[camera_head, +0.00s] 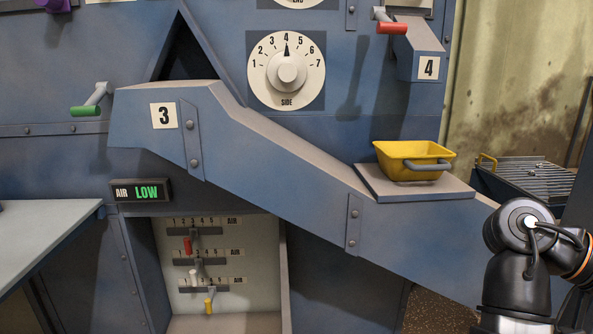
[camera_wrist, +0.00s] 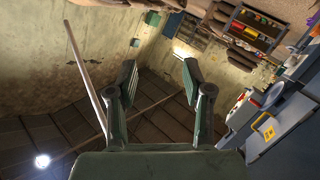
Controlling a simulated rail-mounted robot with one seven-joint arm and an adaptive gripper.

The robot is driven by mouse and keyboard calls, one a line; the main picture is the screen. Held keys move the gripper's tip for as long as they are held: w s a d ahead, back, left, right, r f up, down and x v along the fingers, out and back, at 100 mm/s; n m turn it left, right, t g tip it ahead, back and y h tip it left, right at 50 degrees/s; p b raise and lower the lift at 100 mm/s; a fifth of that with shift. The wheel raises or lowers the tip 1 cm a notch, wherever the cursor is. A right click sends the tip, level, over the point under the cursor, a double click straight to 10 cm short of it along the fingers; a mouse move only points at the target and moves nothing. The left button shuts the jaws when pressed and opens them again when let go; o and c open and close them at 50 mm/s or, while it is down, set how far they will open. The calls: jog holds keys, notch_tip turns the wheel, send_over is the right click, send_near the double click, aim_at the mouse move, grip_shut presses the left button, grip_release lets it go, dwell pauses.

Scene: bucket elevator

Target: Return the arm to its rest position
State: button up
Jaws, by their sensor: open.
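My gripper (camera_wrist: 161,85) shows in the wrist view with its two fingers spread apart and nothing between them. It faces a tiled floor and a stained wall, away from the machine. In the head view the gripper is out of frame. Only part of my arm (camera_head: 522,250) shows there, at the lower right, in front of the blue machine's right end.
A yellow bucket (camera_head: 405,165) stands on a ledge of the blue chute (camera_head: 290,170). A metal rack (camera_head: 530,178) is behind my arm. A red-handled lever (camera_head: 392,28) and green-handled lever (camera_head: 86,110) stick out. The floor in the wrist view looks open.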

jog(key=w+d+f+n+t+p, duration=0.1)
jog(key=w+f+n+t+p, duration=0.3)
jog(key=w, duration=0.5)
jog(key=w+d+f+n+t+p, duration=0.1)
jog(key=w+d+f+n+p, duration=0.1)
jog(key=w+f+n+p, duration=0.55)
jog(key=w+a+f+n+t+y+p, duration=0.1)
jog(key=w+a+f+n+y+p, duration=0.15)
jog(key=w+f+p, duration=0.35)
jog(key=w+a+f+n+t+y+p, duration=0.1)
jog(key=w+a+f+n+p, duration=0.2)
jog(key=f, duration=0.5)
jog(key=s+a+f+n+g+y+p, duration=0.1)
jog(key=s+a+f+y+p, duration=0.2)
jog(key=a+f, duration=0.35)
jog(key=s+a+f+n+y+p, duration=0.1)
jog(key=s+a+f+p, duration=0.2)
jog(key=a+f+p, duration=0.4)
jog(key=s+a+f+g+y+p, duration=0.2)
jog(key=s+a, duration=0.4)
jog(key=s, duration=0.4)
jog(key=s+a+f+g+y+p, duration=0.1)
jog(key=s+a+f+y+p, duration=0.2)
jog(key=s, duration=0.7)
jog(key=a+f+p, duration=0.2)
jog(key=a+f, duration=0.1)
jog(key=shift+a+f+g+p, duration=0.2)
jog(key=shift+g+p, duration=0.1)
jog(key=shift+g, duration=0.1)
